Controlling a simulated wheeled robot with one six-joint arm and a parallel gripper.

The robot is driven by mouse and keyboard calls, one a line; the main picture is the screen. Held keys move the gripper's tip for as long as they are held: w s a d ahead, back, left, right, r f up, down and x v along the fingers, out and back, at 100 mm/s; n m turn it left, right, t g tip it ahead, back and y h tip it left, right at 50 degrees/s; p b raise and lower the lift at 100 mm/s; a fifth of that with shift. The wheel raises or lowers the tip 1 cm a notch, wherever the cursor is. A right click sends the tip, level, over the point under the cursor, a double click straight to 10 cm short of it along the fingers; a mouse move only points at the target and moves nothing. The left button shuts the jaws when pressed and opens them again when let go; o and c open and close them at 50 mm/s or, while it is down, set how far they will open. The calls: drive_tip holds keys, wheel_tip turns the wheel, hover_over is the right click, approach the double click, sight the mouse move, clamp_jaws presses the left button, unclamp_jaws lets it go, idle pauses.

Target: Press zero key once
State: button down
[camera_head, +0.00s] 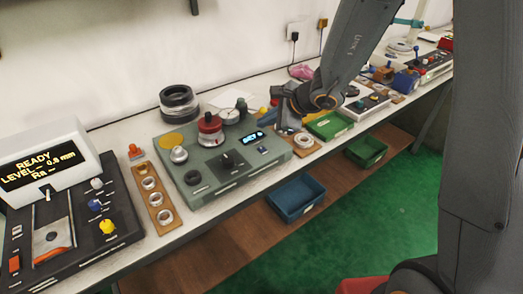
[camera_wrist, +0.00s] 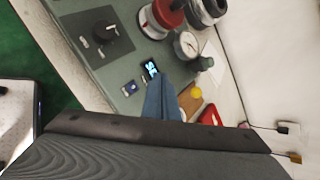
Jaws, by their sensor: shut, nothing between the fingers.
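The green-grey instrument box (camera_head: 222,181) stands on the bench with a small lit display (camera_head: 253,138). A small blue key (camera_head: 263,149), which looks like the zero key, sits beside the display; its label is too small to read. In the wrist view the same blue key (camera_wrist: 129,89) shows, with the display (camera_wrist: 150,70) to its upper right. My gripper (camera_head: 264,120) is shut and empty, its bluish fingers above the box's far right side. In the wrist view the fingertips (camera_wrist: 160,80) appear close to the display, apart from the key.
A red-topped round part (camera_head: 209,127) and stacked dark rings (camera_head: 178,102) stand left of my gripper. A black knob panel (camera_head: 232,162) lies left of the key. A tan board with rings (camera_head: 303,144) is to the right. A READY readout (camera_head: 45,165) stands far left.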

wheel_tip(320, 180, down, 5)
drive_tip(key=b, duration=0.2)
drive_tip(key=shift+b, duration=0.4)
drive_tip(key=shift+f+b, duration=0.95)
drive_tip(key=shift+b, duration=0.3)
drive_tip(key=shift+f+b, duration=0.75)
drive_tip(key=shift+b, duration=0.55)
idle(1.3)
drive_tip(key=shift+r, duration=0.15)
drive_tip(key=shift+r+p, duration=0.4)
drive_tip(key=shift+r, duration=0.2)
drive_tip(key=shift+r, duration=0.1)
wheel_tip(320, 180, up, 5)
drive_tip(key=p, duration=0.3)
drive_tip(key=shift+p, duration=0.3)
drive_tip(key=shift+s, duration=0.1)
idle(0.7)
